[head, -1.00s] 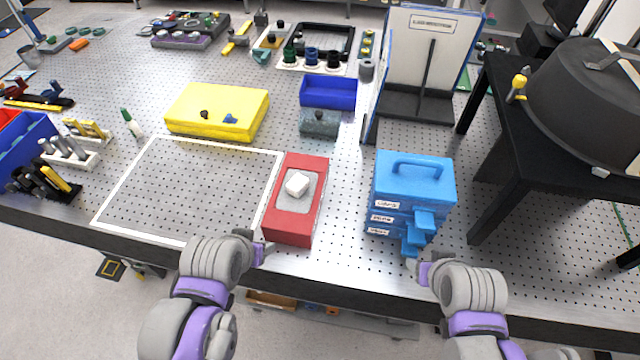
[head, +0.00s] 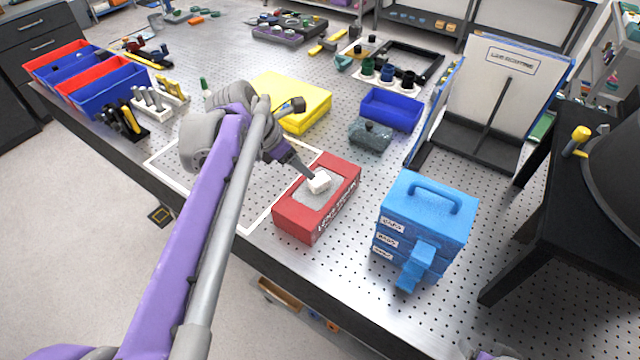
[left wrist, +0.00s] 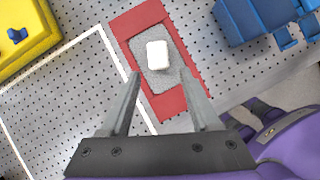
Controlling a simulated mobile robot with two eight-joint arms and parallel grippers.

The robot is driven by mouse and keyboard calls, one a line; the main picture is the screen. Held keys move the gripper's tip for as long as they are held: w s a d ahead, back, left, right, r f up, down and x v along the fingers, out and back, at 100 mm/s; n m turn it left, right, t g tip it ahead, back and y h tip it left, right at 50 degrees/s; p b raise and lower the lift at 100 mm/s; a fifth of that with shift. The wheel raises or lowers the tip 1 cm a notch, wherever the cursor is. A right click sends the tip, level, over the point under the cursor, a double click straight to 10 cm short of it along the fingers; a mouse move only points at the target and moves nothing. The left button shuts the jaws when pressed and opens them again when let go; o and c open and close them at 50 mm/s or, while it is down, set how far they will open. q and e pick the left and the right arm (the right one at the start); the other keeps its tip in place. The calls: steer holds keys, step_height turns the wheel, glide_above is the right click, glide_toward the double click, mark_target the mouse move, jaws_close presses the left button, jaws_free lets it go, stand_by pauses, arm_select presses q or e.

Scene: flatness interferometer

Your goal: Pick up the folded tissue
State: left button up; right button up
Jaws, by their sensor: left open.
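The folded tissue (head: 319,182) is a small white block on the grey top panel of a red box (head: 289,222). In the left wrist view the tissue (left wrist: 157,54) lies just beyond and between the fingertips. My left gripper (head: 311,174) reaches in from the upper left, with its fingertips close to the tissue. It also shows in the left wrist view (left wrist: 161,74), where its two fingers are apart with nothing between them. Whether a finger touches the tissue, I cannot tell. Only a bit of my right arm shows at the bottom edge; its jaws cannot be made out.
A blue drawer box (head: 428,212) with a handle stands right of the red box. A yellow box (head: 305,92), a blue tray (head: 391,109) and a grey block (head: 370,134) lie behind. A white-outlined area is at left, under my left arm.

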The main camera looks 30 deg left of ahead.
mark_target(319, 178)
arm_select(q)
steer(key=x, duration=0.4)
steer(key=shift+w+f, duration=0.25)
steer(key=shift+f, duration=0.15)
steer(key=shift+w+x, duration=0.2)
steer(key=shift+x, duration=2.55)
steer(key=shift+r, duration=0.1)
steer(key=shift+s, duration=0.1)
jaws_close()
